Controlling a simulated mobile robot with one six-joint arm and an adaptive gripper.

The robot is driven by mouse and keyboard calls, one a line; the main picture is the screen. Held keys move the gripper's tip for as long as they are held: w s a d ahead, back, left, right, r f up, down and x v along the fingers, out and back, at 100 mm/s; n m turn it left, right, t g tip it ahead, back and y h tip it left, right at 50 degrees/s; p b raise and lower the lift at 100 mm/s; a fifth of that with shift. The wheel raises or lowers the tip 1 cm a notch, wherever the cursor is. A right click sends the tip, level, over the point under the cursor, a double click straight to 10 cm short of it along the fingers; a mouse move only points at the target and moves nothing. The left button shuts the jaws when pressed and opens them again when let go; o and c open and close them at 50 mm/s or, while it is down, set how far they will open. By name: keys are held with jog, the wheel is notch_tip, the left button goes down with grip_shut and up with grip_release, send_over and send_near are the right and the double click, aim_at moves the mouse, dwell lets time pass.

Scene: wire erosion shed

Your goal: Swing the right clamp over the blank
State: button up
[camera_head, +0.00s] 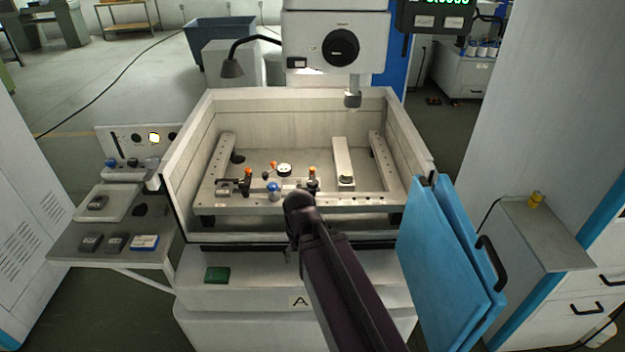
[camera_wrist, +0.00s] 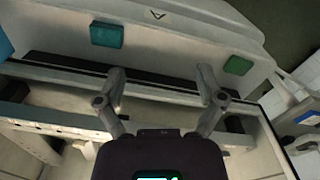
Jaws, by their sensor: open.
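The right clamp (camera_head: 312,182), a small dark fitting with an orange top, stands on the front rail (camera_head: 355,200) inside the open tank. A similar left clamp (camera_head: 247,183) stands further left. A blue ball knob (camera_head: 273,187) and a white round piece (camera_head: 284,170) lie between them. I cannot clearly pick out the blank there. My gripper (camera_wrist: 161,72) is open and empty in the wrist view, its two fingers spread over the tank's front edge. In the head view my arm hides most of it, in front of the right clamp.
A pale bar (camera_head: 343,160) stands right of the right clamp. The tank wall (camera_head: 190,150) surrounds the rails. The machine head (camera_head: 335,42) and its nozzle (camera_head: 352,98) hang behind. Blue panels (camera_head: 450,260) stand at front right. A green block (camera_head: 217,274) sits on the front ledge.

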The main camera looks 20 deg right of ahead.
jog(key=shift+w+f, duration=0.1)
jog(key=c, duration=0.7)
jog(key=shift+w+f+b, duration=0.2)
jog(key=shift+w+b, duration=0.05)
jog(key=shift+b, duration=0.05)
jog(key=c, duration=0.3)
jog(key=w+t+y+b, duration=0.1)
jog(key=w, duration=0.1)
jog(key=w+f+m+y+b, duration=0.1)
jog(key=w, duration=0.1)
jog(key=w+d+f+t+y+b, duration=0.1)
jog(key=shift+w+d+m+t+y, duration=0.1)
jog(key=shift+w+m+t+y, duration=0.2)
jog(key=shift+w+m, duration=0.1)
grip_shut()
jog(key=w+d+m+t+y+b, duration=0.3)
jog(key=w+d+t+b, duration=0.15)
jog(key=w, duration=0.35)
jog(key=w+d+r+m+t+b, duration=0.1)
jog(key=w+d+r+m+t, duration=0.1)
jog(key=d, duration=0.4)
jog(key=w+d+r+m+t+h+b, duration=0.1)
jog(key=w+d+m+t+b, duration=0.1)
jog(key=d, duration=0.4)
jog(key=w+d+r+m+t+b, duration=0.2)
jog(key=d+m+t, duration=0.2)
jog(key=d, duration=0.2)
jog(key=shift+w+d+r+t, duration=0.15)
jog(key=shift+d+r+t, duration=0.15)
jog(key=shift+d+t, duration=0.05)
